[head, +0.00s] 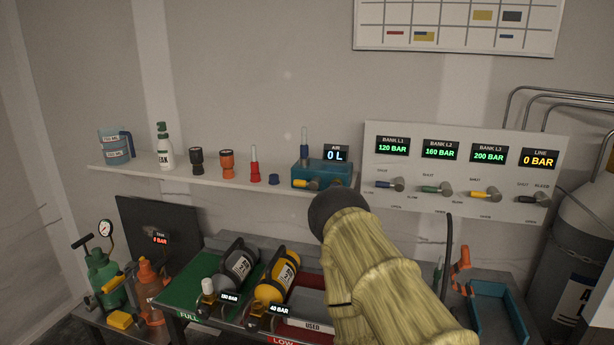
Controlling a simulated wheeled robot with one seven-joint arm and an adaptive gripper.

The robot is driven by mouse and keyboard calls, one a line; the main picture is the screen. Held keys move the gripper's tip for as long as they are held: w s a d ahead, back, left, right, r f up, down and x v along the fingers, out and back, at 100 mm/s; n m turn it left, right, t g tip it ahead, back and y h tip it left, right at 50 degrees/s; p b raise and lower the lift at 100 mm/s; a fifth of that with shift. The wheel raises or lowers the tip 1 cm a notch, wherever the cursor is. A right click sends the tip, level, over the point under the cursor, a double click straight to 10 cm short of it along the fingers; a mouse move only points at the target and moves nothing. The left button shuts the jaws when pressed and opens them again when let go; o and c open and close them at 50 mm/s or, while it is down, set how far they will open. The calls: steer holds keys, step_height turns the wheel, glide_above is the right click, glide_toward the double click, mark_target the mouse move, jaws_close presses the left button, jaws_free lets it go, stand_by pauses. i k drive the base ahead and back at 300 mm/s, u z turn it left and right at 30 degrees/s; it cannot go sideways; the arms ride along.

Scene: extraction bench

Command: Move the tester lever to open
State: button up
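My sleeved arm, with a dark rounded end, rises from the lower right to just below the box. My gripper's fingers do not show.
Right of the box is a valve panel (465,155) with several levers. Below, cylinders lie on a bench with green "FULL" (187,295) and red "LOW" areas. My arm covers part of the bench.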

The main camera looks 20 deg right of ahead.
mark_target(316, 182)
steer(key=u, duration=2)
steer(key=i, duration=1.05)
steer(key=z, duration=2.6)
